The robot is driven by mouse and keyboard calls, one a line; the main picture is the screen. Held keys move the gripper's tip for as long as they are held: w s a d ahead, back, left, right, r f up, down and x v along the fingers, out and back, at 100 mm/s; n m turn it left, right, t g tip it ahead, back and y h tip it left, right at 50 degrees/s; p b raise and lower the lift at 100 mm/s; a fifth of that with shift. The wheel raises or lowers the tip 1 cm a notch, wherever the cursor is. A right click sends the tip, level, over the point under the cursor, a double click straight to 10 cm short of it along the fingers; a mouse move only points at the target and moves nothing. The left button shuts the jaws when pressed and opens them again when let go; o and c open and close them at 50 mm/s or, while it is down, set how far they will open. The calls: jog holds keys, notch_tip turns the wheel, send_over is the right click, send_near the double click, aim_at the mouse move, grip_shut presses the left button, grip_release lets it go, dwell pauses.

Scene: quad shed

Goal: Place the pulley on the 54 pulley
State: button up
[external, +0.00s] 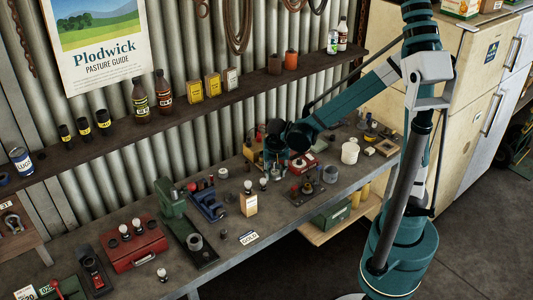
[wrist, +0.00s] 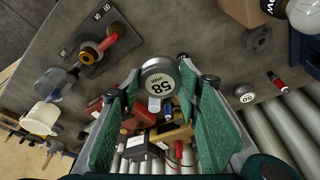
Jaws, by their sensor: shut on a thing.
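My gripper (wrist: 158,84) has its green fingers closed around a round grey-rimmed disc (wrist: 159,76) with a pale face labelled 58 MM. It appears to be the pulley and sits between the fingertips. In the external view my gripper (external: 276,152) is over the back of the bench; the held disc is hard to make out there. A smaller pale disc marked 50 (wrist: 245,93) lies right of the gripper in the wrist view. A dark grooved wheel (wrist: 258,39) lies near a box. No label reading 54 is legible, so I cannot identify the 54 pulley.
A cardboard box with a bulb (external: 249,204), a black fixture plate (external: 305,188), a white canister (external: 350,152) and a blue vise (external: 207,204) stand around the gripper. A shelf (external: 190,112) runs behind above the bench. Clear bench lies near the GOLD card (external: 249,238).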

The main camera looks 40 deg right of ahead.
jog(key=w+d+r+m+g+h+p, duration=0.1)
jog(key=w+d+m, duration=0.3)
jog(key=d, duration=1)
jog(key=w+d+m, duration=0.2)
jog(key=w+d, duration=0.4)
jog(key=d, duration=0.9)
jog(key=s+d+m+g+p, duration=0.1)
jog(key=s+d+m, duration=0.1)
jog(key=d, duration=1.3)
jog(key=s+d+m, duration=0.3)
jog(key=d, duration=1.3)
jog(key=shift+r+m+g+p, duration=0.35)
jog(key=shift+r+m+g, duration=0.05)
jog(key=shift+r, duration=0.05)
send_near(355, 139)
jog(key=shift+d+f, duration=0.4)
jog(key=shift+f, duration=0.25)
jog(key=shift+s, duration=0.1)
jog(key=shift+a+x, duration=0.25)
jog(key=shift+x, duration=0.75)
jog(key=shift+a+x, duration=0.25)
jog(key=shift+x, duration=0.8)
